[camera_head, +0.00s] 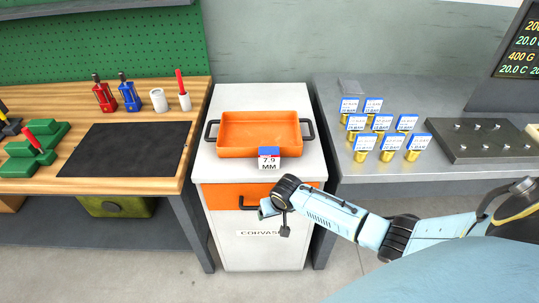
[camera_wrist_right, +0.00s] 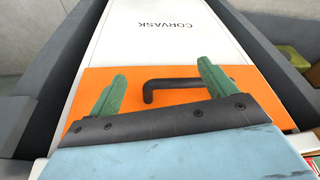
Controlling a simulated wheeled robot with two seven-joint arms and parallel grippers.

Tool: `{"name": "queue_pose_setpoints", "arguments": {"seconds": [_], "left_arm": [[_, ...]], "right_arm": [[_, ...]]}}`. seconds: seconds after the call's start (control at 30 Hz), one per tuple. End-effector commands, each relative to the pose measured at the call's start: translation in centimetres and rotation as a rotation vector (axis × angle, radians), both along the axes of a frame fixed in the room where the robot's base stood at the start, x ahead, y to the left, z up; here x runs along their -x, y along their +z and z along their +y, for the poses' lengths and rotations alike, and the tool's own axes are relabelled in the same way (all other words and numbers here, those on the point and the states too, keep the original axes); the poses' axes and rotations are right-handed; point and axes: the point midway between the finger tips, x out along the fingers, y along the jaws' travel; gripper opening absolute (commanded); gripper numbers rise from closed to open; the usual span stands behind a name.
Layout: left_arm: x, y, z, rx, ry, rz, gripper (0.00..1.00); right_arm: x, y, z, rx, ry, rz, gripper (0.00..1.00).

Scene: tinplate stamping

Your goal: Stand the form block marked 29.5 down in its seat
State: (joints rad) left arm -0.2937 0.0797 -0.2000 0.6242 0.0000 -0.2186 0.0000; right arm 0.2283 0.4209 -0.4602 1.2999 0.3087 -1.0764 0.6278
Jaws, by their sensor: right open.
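Several small brass pieces with blue-and-white tags (camera_head: 381,124) stand in rows on the grey bench at the right; their print is too small to read, so I cannot tell which, if any, is marked 29.5. A dark plate with several small metal studs (camera_head: 490,140) lies to their right; I cannot tell whether it holds the seat. My right gripper (camera_head: 268,207) is in front of the drawer cabinet, below the orange tray. In the right wrist view its green fingers (camera_wrist_right: 161,85) are apart and empty, with the black drawer handle beyond them. My left gripper is not in view.
An orange tray (camera_head: 260,146) with a tag reading 7.9 MM (camera_head: 269,159) sits on the white cabinet (camera_head: 262,97). The wooden bench at left holds a black mat (camera_head: 125,149), red and blue tools and green blocks (camera_head: 35,144). A dark display (camera_head: 520,45) stands at far right.

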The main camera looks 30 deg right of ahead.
Motion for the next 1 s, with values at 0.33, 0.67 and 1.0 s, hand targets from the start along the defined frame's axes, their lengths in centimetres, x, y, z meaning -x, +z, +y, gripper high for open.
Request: {"name": "queue_pose_setpoints", "arguments": {"seconds": [0.33, 0.67, 1.0], "left_arm": [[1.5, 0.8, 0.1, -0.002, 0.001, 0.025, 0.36], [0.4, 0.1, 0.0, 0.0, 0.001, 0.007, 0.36], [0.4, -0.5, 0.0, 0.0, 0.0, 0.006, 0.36]], "right_arm": [[-6.1, 22.7, -0.7, 0.035, -0.24, -0.054, 0.84], [-7.3, 20.7, -1.9, 0.046, -0.284, -0.051, 0.84], [-8.8, 16.8, -2.7, 0.044, -0.28, -0.054, 0.84]]}}
